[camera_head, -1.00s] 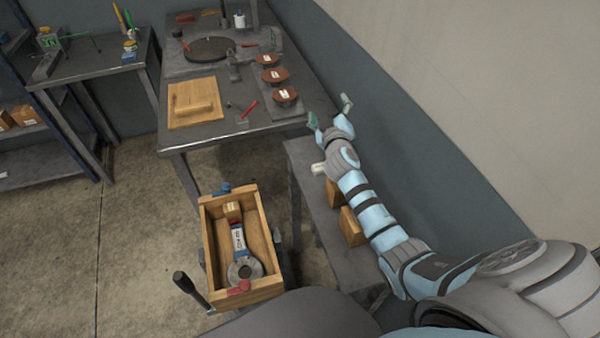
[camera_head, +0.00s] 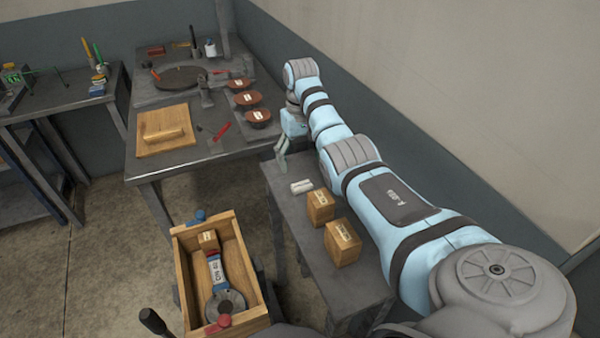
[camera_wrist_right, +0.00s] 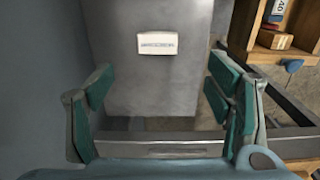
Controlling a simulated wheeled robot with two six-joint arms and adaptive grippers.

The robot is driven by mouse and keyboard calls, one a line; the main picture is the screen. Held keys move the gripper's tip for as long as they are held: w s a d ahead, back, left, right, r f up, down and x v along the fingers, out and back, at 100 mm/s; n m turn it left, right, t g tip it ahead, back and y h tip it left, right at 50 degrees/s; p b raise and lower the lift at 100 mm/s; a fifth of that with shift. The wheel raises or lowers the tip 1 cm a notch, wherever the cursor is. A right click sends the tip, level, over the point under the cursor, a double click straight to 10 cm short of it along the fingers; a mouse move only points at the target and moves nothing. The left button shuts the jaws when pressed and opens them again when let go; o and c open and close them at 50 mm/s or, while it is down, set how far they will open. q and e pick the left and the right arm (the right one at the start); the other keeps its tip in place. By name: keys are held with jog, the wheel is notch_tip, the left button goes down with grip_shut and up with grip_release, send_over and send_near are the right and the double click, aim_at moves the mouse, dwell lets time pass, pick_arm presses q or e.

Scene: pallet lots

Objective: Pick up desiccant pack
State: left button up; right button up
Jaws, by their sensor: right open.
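The desiccant pack appears to be the small white packet (camera_head: 301,187) lying flat near the far end of the low grey bench. In the right wrist view the white packet (camera_wrist_right: 157,44) shows a line of print and lies beyond the fingers, between them in the picture. My right gripper (camera_head: 282,155) points down above the bench's far end, beyond the packet and apart from it. Its green-padded fingers (camera_wrist_right: 162,105) are spread wide with nothing between them. My left gripper is not in view.
Two cardboard boxes (camera_head: 320,206) (camera_head: 342,243) stand on the low bench (camera_head: 290,218) nearer me. A wooden crate (camera_head: 181,275) holding a blue-and-white item and a small box is to the left. A larger table (camera_head: 210,155) with brown discs and a wooden board adjoins beyond.

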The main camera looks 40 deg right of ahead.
aim_at(300, 182)
jog(key=f+b, duration=0.1)
jog(key=f, duration=0.2)
jog(key=f+b, duration=0.1)
jog(key=f, duration=0.2)
jog(key=f+b, duration=0.1)
jog(key=f, duration=0.2)
jog(key=shift+w+d+f, duration=0.2)
jog(key=shift+w+d, duration=0.1)
jog(key=shift+w, duration=0.05)
jog(key=shift+r, duration=0.1)
jog(key=shift+c, duration=0.5)
jog(key=c, duration=0.9)
